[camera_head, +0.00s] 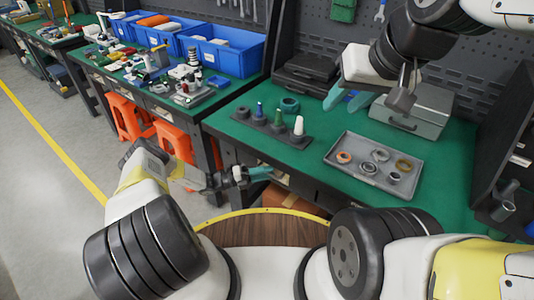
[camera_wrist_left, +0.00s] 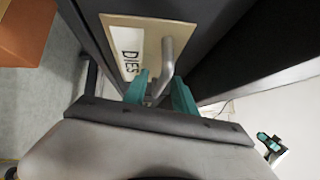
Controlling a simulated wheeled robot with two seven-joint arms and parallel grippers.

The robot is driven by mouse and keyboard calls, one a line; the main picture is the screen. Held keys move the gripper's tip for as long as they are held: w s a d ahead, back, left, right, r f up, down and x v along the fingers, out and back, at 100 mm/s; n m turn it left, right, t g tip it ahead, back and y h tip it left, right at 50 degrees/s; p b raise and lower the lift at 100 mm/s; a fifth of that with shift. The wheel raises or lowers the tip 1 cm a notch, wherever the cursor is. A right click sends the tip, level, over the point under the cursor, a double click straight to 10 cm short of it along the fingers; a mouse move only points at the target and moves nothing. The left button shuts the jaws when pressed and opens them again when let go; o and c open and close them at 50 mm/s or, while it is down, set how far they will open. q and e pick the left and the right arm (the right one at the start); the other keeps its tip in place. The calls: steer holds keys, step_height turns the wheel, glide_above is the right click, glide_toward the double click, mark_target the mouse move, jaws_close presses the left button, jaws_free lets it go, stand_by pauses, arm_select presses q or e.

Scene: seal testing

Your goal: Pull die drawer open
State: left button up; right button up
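The die drawer, its front labelled "DIES" (camera_wrist_left: 132,52), is in the left wrist view. Its grey bar handle (camera_wrist_left: 167,52) stands out from the front. My left gripper (camera_wrist_left: 160,88) has its two teal fingers on either side of the handle; whether they press on it is unclear. In the head view my left gripper (camera_head: 262,173) is low at the front edge of the green workbench (camera_head: 235,135), and the drawer front is largely hidden. My right gripper (camera_head: 347,98) is open and empty above the bench, near a grey box (camera_head: 425,108).
A grey tray with rings (camera_head: 340,178) and a dark block with several cones (camera_head: 255,124) stand on the bench. Black cases (camera_head: 305,72) are behind. Orange stools (camera_head: 172,140) and an orange-brown box (camera_head: 290,199) are below bench level.

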arm_select(q)
jaws_close()
stand_by(1.4)
